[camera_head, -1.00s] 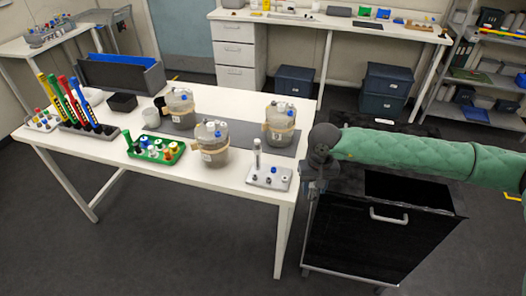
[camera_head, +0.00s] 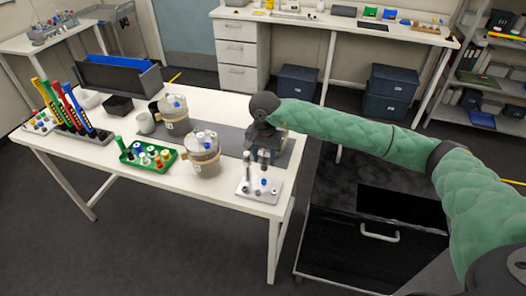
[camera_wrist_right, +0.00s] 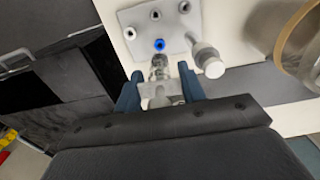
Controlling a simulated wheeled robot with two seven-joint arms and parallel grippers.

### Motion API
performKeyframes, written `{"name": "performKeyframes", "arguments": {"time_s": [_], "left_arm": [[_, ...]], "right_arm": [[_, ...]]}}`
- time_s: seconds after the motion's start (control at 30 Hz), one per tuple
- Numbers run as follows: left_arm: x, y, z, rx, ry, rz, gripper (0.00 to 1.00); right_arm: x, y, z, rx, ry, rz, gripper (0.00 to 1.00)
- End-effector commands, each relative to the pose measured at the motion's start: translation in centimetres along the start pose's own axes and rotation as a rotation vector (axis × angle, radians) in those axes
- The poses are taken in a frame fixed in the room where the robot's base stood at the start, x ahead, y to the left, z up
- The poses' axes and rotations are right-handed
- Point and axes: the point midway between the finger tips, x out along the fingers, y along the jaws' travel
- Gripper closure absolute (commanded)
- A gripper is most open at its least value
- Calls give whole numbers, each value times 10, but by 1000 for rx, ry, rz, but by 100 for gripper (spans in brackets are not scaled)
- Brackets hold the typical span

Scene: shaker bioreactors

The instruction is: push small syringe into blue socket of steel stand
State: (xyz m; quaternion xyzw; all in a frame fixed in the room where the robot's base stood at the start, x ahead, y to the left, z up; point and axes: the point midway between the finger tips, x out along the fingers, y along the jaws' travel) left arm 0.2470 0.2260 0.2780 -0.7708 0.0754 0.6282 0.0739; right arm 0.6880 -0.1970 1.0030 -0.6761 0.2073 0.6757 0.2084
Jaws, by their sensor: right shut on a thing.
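The steel stand (camera_head: 245,188) lies at the near right corner of the white table, and its plate also shows at the top of the wrist view (camera_wrist_right: 140,16). Its blue socket (camera_wrist_right: 158,45) is just beyond my fingertips; it also shows in the head view (camera_head: 263,181). My right gripper (camera_wrist_right: 160,88) is shut on the small clear syringe (camera_wrist_right: 160,70), whose far end appears close to the blue socket. I cannot tell whether they touch. A larger upright syringe (camera_wrist_right: 208,60) stands in the stand beside it. My left gripper is out of view.
A black cart (camera_head: 350,235) stands right of the table.

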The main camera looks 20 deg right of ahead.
Motion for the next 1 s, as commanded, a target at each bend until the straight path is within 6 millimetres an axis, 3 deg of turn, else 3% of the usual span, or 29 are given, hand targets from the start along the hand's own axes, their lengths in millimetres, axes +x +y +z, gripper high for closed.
{"name": "performKeyframes", "arguments": {"time_s": [0.6,1.0], "left_arm": [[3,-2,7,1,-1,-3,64],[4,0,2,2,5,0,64]], "right_arm": [[39,0,0,-2,0,0,84],[39,0,0,-3,1,0,84]]}}
